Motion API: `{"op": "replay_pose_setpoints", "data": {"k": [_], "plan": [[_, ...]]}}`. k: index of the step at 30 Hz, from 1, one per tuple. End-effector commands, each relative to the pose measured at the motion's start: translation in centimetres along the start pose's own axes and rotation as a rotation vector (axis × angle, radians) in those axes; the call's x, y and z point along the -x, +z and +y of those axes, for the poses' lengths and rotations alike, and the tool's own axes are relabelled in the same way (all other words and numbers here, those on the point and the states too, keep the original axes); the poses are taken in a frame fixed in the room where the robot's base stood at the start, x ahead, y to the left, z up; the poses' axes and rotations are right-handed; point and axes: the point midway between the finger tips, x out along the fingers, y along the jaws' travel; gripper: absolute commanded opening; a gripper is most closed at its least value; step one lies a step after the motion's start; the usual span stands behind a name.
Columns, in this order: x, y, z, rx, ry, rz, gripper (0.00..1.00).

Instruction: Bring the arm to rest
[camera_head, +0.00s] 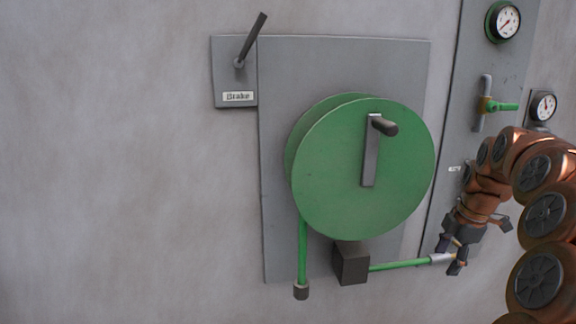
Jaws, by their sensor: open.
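My gripper (455,257) is at the lower right, at the end of my copper-coloured arm. It is open, with its fingers around or beside the pale grip end of a green lever (400,265). I cannot tell if they touch it. The lever runs left from there to a dark block (351,263) below a large green reel (330,190). My arm enters from the right edge and curves down toward the gripper.
A grey plate (280,120) on the wall carries the reel, which has a crank handle (371,150). A brake lever (251,40) is at upper left. A green-handled valve (500,106) and gauges (503,21) are at the right, near my arm. The left wall is bare.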

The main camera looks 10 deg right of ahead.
Motion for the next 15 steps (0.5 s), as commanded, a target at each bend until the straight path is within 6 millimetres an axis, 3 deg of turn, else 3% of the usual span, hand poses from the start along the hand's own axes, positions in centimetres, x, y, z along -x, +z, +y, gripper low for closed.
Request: {"op": "replay_pose_setpoints", "data": {"k": [6,15], "plan": [[0.4,-9.0,-3.7,-0.156,-0.054,0.015,0.60],[-0.1,-17.9,-12.2,-0.452,-0.136,-0.032,0.60]]}}
